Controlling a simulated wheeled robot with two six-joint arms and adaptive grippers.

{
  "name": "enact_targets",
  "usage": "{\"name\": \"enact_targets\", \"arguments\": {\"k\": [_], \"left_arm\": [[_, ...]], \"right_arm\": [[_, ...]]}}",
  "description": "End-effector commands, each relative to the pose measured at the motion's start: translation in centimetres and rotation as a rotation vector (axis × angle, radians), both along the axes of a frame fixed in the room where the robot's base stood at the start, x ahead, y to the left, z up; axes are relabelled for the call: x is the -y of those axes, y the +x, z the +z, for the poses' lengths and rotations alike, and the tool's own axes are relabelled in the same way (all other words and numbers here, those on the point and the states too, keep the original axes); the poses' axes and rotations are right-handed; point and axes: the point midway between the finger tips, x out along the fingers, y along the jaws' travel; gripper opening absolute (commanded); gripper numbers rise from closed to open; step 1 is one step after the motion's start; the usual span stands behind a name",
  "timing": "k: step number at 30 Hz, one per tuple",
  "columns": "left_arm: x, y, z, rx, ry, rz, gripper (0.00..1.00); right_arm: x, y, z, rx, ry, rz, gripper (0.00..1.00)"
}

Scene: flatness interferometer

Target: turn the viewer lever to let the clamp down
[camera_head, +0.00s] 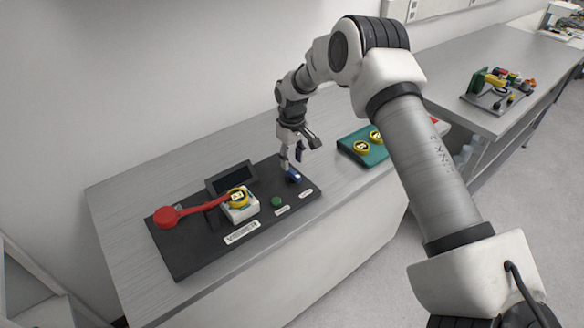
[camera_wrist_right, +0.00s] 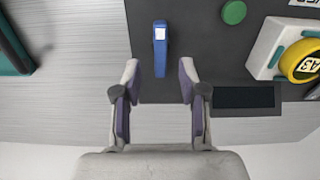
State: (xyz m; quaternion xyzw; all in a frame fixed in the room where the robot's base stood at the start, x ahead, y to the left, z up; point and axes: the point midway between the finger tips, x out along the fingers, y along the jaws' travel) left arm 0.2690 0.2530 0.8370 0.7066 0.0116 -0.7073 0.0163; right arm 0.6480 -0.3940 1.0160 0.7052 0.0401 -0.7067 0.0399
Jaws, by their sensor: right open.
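The black viewer base (camera_head: 190,258) lies on the grey bench. Its blue lever (camera_head: 293,176) is at the base's right end and also shows in the wrist view (camera_wrist_right: 160,45). My right gripper (camera_head: 292,162) is open just above the lever, pointing down. In the wrist view the lever's near end lies between the two open fingers (camera_wrist_right: 159,72), with a gap on each side. A red arm with a round red end (camera_head: 166,216) reaches toward a yellow round piece (camera_head: 238,196) on a white block (camera_head: 240,214). My left gripper is out of view.
A green button (camera_head: 276,201) and a dark screen (camera_head: 231,178) are on the base near the white block. A green tray (camera_head: 352,152) with yellow round pieces stands right of the base. Another bench at the right holds a rack of coloured parts (camera_head: 497,86). Bare bench lies left.

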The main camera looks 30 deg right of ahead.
Motion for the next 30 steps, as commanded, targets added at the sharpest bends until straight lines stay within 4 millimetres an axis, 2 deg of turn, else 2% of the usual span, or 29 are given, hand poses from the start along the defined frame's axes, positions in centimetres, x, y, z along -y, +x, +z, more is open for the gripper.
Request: {"name": "enact_targets", "arguments": {"k": [1,6,10,30], "left_arm": [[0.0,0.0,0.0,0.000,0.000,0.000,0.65],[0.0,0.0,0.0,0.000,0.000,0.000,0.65],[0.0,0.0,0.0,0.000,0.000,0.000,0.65],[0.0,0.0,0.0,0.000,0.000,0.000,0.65]], "right_arm": [[0.0,0.1,1.5,0.005,0.001,0.000,0.42],[0.0,0.1,5.5,0.003,0.000,0.000,0.42],[0.0,0.0,7.3,0.000,0.001,-0.001,0.42],[0.0,0.0,7.7,-0.001,0.001,-0.001,0.42]]}}
